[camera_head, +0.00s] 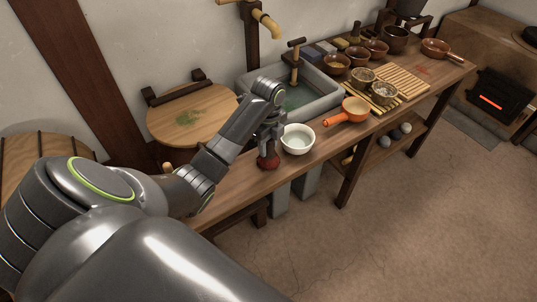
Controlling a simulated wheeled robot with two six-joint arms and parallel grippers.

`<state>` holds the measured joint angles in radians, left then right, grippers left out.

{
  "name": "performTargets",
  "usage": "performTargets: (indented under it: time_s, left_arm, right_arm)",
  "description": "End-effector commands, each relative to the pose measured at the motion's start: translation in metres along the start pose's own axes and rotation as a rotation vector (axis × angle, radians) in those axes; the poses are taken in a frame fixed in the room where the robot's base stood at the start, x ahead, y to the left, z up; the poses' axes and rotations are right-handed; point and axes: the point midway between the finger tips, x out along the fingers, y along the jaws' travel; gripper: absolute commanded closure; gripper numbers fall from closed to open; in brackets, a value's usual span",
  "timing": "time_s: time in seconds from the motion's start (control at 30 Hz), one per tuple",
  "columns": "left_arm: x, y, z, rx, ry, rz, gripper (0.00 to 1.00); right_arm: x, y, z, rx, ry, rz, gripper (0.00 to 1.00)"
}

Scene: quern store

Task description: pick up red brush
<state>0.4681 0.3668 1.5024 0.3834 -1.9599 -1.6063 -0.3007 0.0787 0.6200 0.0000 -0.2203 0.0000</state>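The red brush (268,163) is a small dark-red piece on the wooden counter near its front edge, left of a white bowl. My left gripper (268,151) points down right over it, with its fingertips at the top of the red part. The gripper hides the brush's upper part. I cannot tell whether the fingers are closed on it. My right gripper is not in view.
The white bowl (298,140) stands close to the right of my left gripper. Behind is a stone sink (325,101) with a tap. An orange pan (354,108) and several brown bowls stand farther right. A round wooden board (170,125) is at left.

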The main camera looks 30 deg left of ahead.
Motion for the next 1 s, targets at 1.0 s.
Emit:
performTargets:
  time_s: [1.0]
  left_arm:
    - [-0.075, 0.000, 0.000, 0.000, 0.000, 0.000, 0.91]
  right_arm:
    - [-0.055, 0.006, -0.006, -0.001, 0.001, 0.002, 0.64]
